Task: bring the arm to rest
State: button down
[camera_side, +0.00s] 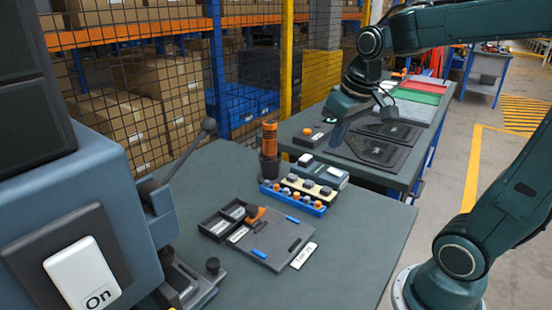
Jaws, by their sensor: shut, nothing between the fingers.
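My arm reaches in from the right and bends down to the gripper.
A near table (340,270) carries a grey tray (275,245), a blue rack (300,198) with several small parts, an orange and black cylinder (269,145) and a small device (325,172). A blue-grey machine with a lever (205,128) stands left. Mesh fencing runs behind.

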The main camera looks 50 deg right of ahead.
jog(key=s+a+n+t+y, duration=0.1)
jog(key=s+a+n+t, duration=0.1)
jog(key=s+a, duration=0.5)
jog(key=shift+s+a+f, duration=0.3)
jog(key=shift+s+a, duration=0.1)
jog(key=shift+s, duration=1.2)
